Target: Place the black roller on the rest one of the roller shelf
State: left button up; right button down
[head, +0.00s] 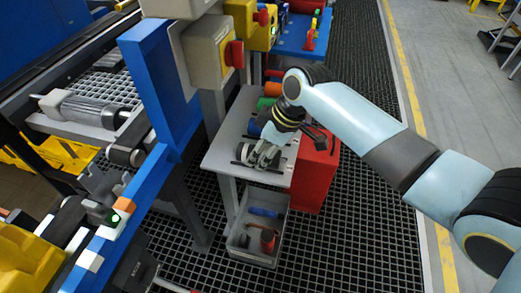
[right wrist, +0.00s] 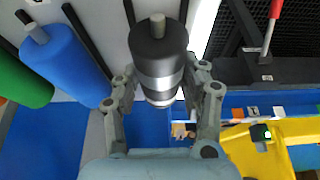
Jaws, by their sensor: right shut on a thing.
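My right gripper (head: 258,155) is low over the near end of the light grey roller shelf (head: 220,153). In the right wrist view, its two fingers (right wrist: 162,95) close on the black roller (right wrist: 155,45), which has silver bands and a pale end pin. In the head view, the black roller (head: 243,151) is partly hidden by the fingers. I cannot tell whether it touches the shelf. Black rest bars (right wrist: 88,38) show beside it in the wrist view. Which rest is number one cannot be read. My left gripper is not in view.
A blue roller (right wrist: 68,55) and a green roller (right wrist: 22,82) lie alongside; an orange roller (head: 272,89) is farther back. A red box (head: 318,178) stands right of the shelf, and a grey bin (head: 250,247) below. The blue conveyor frame (head: 150,75) rises left.

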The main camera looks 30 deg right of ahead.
jog(key=c, duration=0.7)
grip_release()
jog(key=p+v, duration=0.1)
jog(key=v, duration=1.1)
jog(key=shift+p, duration=0.3)
